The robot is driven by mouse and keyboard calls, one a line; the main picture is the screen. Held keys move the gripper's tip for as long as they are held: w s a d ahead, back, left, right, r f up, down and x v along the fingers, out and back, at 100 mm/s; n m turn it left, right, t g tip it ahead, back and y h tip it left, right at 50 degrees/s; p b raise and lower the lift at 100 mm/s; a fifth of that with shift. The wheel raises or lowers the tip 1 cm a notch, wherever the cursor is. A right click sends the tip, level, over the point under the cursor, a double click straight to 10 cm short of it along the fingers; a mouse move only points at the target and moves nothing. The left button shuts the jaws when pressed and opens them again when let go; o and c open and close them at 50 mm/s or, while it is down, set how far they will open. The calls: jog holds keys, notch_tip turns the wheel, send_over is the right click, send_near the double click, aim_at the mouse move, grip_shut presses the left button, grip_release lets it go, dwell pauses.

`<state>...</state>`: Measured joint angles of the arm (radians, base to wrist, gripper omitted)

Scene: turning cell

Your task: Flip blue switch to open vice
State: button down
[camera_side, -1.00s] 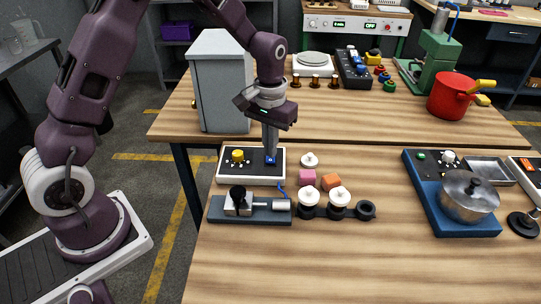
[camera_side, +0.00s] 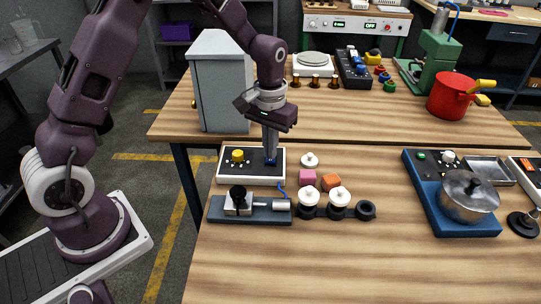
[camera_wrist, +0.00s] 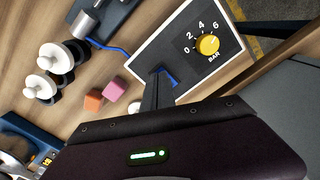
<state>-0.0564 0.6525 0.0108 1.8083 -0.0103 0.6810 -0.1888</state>
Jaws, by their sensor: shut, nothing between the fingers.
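The blue switch (camera_side: 271,161) sits on the right part of a black-topped control box (camera_side: 250,178) with a white frame, beside a yellow knob (camera_side: 237,156). My gripper (camera_side: 270,154) is shut and empty, pointing down with its fingertips at the switch. In the wrist view, the fingertips (camera_wrist: 157,75) are right beside the blue switch (camera_wrist: 169,77) and partly hide it; I cannot tell whether they touch. The vice (camera_side: 238,201) with its silver cylinder stands on a blue-grey base in front of the box. A blue hose joins it to the box.
A pink cube (camera_side: 307,177), an orange cube (camera_side: 331,182) and white-topped pieces (camera_side: 339,197) in a black holder lie right of the box. A grey cabinet (camera_side: 220,90) stands behind. A silver pot (camera_side: 468,196) stands far right. The front of the table is clear.

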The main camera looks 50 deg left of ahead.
jog(key=shift+f, duration=0.65)
jog(key=shift+r, duration=3.5)
jog(key=s+d+r+t, duration=0.1)
jog(key=s+r+t, duration=0.1)
jog(key=s+r, duration=0.5)
jog(key=s+r+m+t, duration=0.1)
jog(key=s+r, duration=0.2)
jog(key=s, duration=0.6)
jog(key=s+d+r+m+t, duration=0.1)
jog(key=s+r, duration=0.3)
jog(key=s, duration=0.5)
jog(key=shift+s+d+m+t, duration=0.3)
jog(key=shift+m+t, duration=0.2)
jog(key=shift+t, duration=0.3)
